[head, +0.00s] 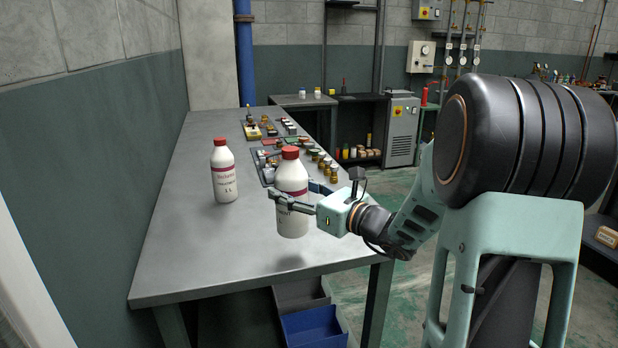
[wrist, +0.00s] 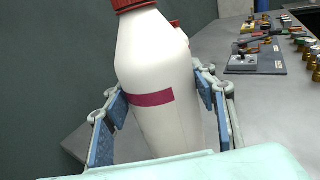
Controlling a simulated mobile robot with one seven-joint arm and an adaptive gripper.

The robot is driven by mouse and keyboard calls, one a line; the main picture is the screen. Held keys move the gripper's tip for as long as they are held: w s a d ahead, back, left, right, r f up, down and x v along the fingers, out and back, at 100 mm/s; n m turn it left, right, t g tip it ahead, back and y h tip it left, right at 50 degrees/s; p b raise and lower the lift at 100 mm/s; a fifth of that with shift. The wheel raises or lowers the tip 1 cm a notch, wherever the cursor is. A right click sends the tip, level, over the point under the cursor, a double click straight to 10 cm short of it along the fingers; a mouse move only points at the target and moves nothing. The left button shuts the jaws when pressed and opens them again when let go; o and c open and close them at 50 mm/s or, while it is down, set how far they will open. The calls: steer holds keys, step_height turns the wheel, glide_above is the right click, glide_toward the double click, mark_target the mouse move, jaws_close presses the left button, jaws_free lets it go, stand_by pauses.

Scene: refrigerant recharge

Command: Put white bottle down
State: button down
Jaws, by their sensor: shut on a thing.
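A white bottle (head: 292,181) with a red cap and a dark red label band is in my gripper (head: 288,203), near the front right part of the grey table (head: 190,240). My gripper is shut on it, with fingers on both sides. In the wrist view the same held bottle (wrist: 158,85) fills the middle and looks slightly tilted there. In the head view it looks upright. A dark patch shows on the table below it, so its base seems raised above the top. A second, similar white bottle (head: 223,172) stands upright on the table to the left.
Several small brass fittings (head: 326,165) and parts on dark plates (head: 265,172) lie along the table's right side, behind the held bottle. The front left of the table is clear. A blue bin (head: 312,326) sits below the table.

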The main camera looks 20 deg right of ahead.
mark_target(280, 215)
steer(key=shift+a+f, duration=0.6)
steer(key=shift+a, duration=0.1)
steer(key=f, duration=0.1)
steer(key=a+f+b, duration=0.1)
steer(key=f, duration=0.2)
steer(key=shift+a+f+b, duration=0.1)
steer(key=shift+a+b, duration=0.15)
steer(key=shift+b, duration=0.05)
steer(key=shift+f, duration=0.3)
steer(key=shift+f, duration=0.15)
steer(key=c, duration=0.8)
jaws_free()
steer(key=shift+f, duration=0.15)
